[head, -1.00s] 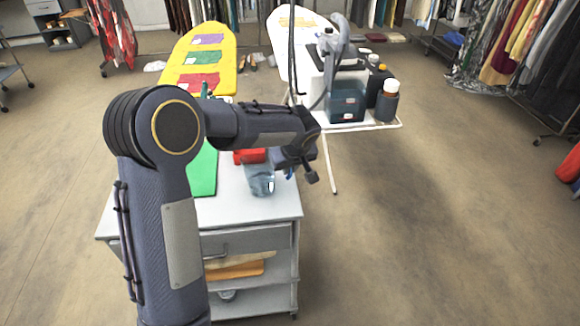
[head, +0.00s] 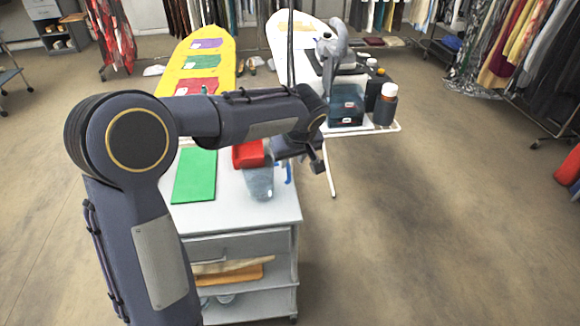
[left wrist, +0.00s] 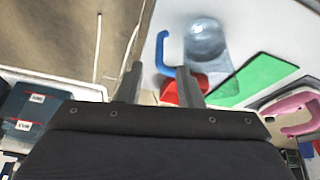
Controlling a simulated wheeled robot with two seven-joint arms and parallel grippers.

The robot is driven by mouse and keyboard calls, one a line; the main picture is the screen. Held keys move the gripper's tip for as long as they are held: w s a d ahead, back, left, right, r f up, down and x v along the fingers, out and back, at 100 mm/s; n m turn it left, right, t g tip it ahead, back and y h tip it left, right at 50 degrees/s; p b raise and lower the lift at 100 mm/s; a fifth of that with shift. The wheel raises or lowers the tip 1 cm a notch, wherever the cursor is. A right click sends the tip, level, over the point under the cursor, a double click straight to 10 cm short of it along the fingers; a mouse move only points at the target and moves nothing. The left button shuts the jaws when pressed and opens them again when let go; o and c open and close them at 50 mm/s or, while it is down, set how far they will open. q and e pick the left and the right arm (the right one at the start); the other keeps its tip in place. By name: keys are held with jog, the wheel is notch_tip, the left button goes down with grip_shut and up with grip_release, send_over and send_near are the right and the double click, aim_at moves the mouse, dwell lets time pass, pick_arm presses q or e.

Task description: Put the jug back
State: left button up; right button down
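The jug (head: 259,183) is clear with a blue handle and seems to stand upright on the white top of the drawer cart (head: 240,214), near its right edge. In the left wrist view the jug (left wrist: 206,42) is beyond the fingers, its blue handle on the side nearer them. My left gripper (head: 318,165) is just right of the jug and apart from it. In the left wrist view its fingers (left wrist: 159,72) are spread with nothing between them. My right gripper is not in view.
A red object (head: 248,154) sits right behind the jug and a green mat (head: 195,175) lies to its left. A pink object (left wrist: 292,108) shows in the left wrist view. A white ironing board (head: 360,128) carries a steam station (head: 346,104) and bottles (head: 386,104).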

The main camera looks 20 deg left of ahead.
pick_arm(q)
jog(key=s+a+r+m+h, duration=0.1)
jog(key=s+r+m+h, duration=0.1)
jog(key=s, duration=0.6)
jog(key=s+a+r+m+h, duration=0.1)
jog(key=s+r, duration=0.1)
jog(key=s, duration=0.6)
jog(key=s+d+f+m+t+h, duration=0.1)
jog(key=s+d+f+m, duration=0.1)
jog(key=s, duration=0.5)
jog(key=s+d+f+m+h, duration=0.2)
jog(key=s, duration=0.5)
jog(key=shift+d+f+t+h, duration=0.25)
jog(key=shift+d+t+h, duration=0.05)
jog(key=shift+t, duration=0.1)
notch_tip(320, 180, up, 4)
jog(key=p, duration=0.4)
jog(key=shift+r, duration=0.1)
